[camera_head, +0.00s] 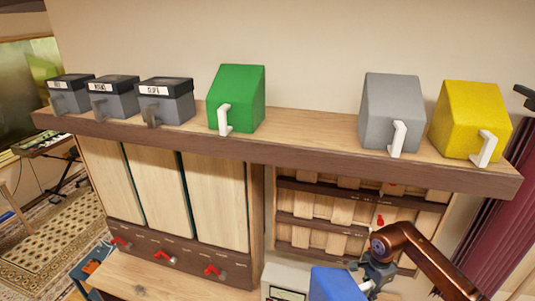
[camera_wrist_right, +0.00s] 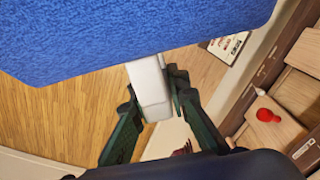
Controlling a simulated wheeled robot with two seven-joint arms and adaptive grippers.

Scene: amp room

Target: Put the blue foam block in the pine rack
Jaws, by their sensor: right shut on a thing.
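The blue foam block (camera_head: 338,283) is at the bottom edge of the head view, partly cut off. In the right wrist view it also fills the top (camera_wrist_right: 130,35), with a white handle (camera_wrist_right: 148,85) on it. My right gripper (camera_head: 372,278) is shut on that handle, one dark finger on each side. The light wooden shelf (camera_head: 310,125), apparently the pine rack, runs across the head view above and behind the block. A green block (camera_head: 238,95), a grey block (camera_head: 388,105) and a yellow block (camera_head: 472,115) stand on it. My left gripper is not in view.
A bare stretch of shelf lies between the green and grey blocks. Dark-lidded bins (camera_head: 165,100) stand at its left end. Below are tall wooden panels (camera_head: 215,200) and a cabinet with small drawers (camera_head: 350,210). A dark red curtain (camera_head: 500,220) hangs at right.

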